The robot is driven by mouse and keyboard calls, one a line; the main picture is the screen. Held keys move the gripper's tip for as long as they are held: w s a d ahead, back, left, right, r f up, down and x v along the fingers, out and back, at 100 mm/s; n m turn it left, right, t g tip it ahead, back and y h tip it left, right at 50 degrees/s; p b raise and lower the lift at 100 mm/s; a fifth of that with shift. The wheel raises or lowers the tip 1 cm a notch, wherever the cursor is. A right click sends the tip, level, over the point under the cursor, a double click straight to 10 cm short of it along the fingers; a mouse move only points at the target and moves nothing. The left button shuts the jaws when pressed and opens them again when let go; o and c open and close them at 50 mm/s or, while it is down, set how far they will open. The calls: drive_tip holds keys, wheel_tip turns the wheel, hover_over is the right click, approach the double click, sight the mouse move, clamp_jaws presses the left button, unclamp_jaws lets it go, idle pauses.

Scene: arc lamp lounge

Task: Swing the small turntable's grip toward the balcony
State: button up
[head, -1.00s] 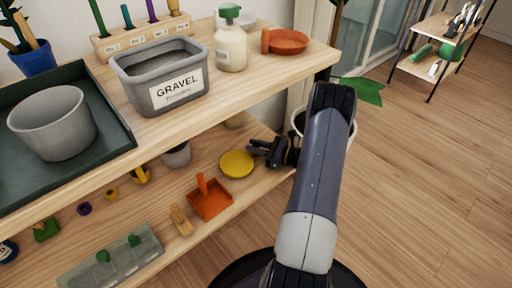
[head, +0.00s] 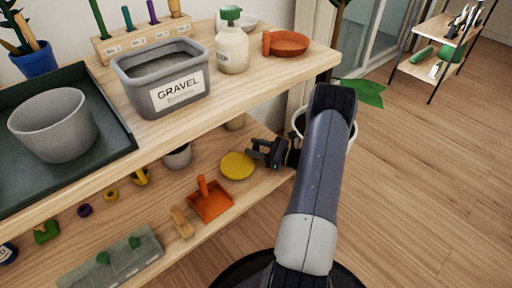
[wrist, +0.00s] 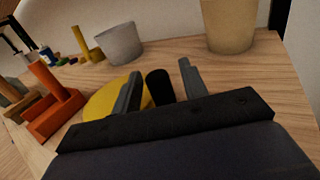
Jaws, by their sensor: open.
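The small turntable (head: 237,166) looks like a flat yellow disc on the lower shelf, near its right end. In the wrist view the yellow disc (wrist: 103,100) is partly hidden behind my left finger. A short, dark upright grip (wrist: 159,86) stands at its right side, between my two fingers. My gripper (head: 262,151) is open at the disc's right edge, and its fingers also show in the wrist view (wrist: 160,80). Gaps show on both sides of the grip, but I cannot tell whether a finger touches it. The head view hides the grip behind my gripper.
An orange dustpan-like piece (head: 210,200) and a wooden block (head: 182,222) lie left of the disc. Grey (head: 178,156) and beige pots (wrist: 229,25) stand behind. The upper shelf (head: 235,105) overhangs. Glass balcony-like doors (head: 378,40) are at the back right.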

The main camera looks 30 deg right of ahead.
wheel_tip(320, 180, up, 10)
drive_tip(key=p, duration=0.4)
wheel_tip(320, 180, down, 10)
drive_tip(key=b, duration=0.4)
drive_tip(key=shift+f, duration=0.15)
drive_tip(key=shift+s, duration=0.2)
